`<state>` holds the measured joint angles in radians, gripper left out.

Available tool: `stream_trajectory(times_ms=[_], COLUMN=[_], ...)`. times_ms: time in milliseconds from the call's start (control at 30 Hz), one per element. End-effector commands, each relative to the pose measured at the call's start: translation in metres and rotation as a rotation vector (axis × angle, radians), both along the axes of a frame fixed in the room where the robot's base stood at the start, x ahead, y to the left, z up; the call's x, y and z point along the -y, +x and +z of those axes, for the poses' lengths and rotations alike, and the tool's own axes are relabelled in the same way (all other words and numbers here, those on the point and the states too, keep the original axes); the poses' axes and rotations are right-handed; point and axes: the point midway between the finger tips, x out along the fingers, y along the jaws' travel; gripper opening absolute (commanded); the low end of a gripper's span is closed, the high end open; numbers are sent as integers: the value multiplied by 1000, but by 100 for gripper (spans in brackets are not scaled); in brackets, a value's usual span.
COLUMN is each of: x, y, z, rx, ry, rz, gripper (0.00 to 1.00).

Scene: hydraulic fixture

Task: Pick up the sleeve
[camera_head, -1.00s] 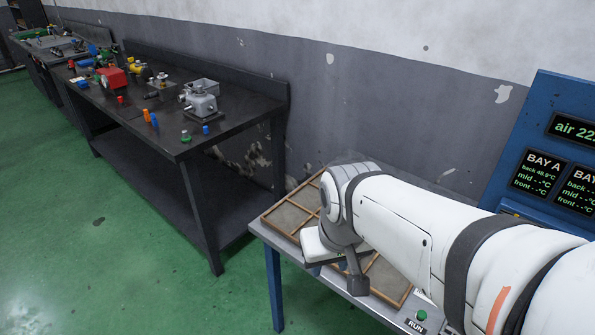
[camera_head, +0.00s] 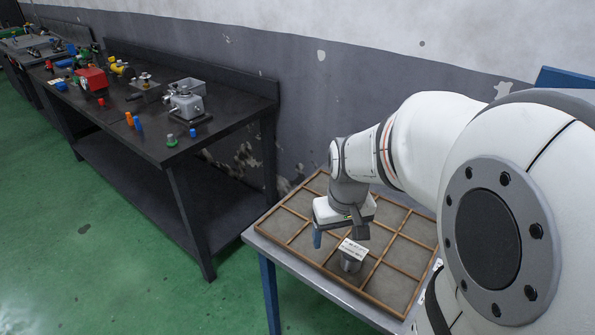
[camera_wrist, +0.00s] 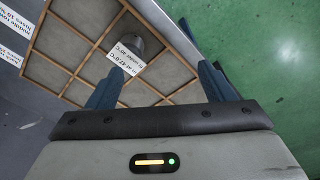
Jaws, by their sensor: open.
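A short grey metal cylinder, which looks like the sleeve (camera_head: 350,262), stands in one compartment of the wooden divided tray (camera_head: 300,257). A white label covers part of its top in the head view. The cylinder also shows in the wrist view (camera_wrist: 130,38), with the label beside it reading about 47 °C. My gripper (camera_head: 340,236) points down over the tray, above and behind the cylinder in the head view. Its blue fingers are apart and empty. In the wrist view my gripper (camera_wrist: 160,82) has the cylinder beyond and left of the middle of its fingers.
The tray lies on a grey table with blue legs (camera_head: 270,292). The other visible compartments look empty. White printed labels (camera_wrist: 12,20) lie at the left in the wrist view. A dark workbench (camera_head: 175,150) with colourful parts stands left, against the wall. Green floor lies between.

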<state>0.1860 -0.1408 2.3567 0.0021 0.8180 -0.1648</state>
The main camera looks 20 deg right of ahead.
Motion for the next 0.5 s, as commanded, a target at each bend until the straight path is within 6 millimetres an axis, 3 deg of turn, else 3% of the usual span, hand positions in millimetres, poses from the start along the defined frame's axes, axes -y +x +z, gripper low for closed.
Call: stream_trajectory(times_ms=[100,233,500], x=[27,49,67], y=[24,40,50], z=[-29,-54,-83], rx=[-52,-84,-109], ry=[6,13,20], rz=[-12,-17,-16], gripper=[76,76,76])
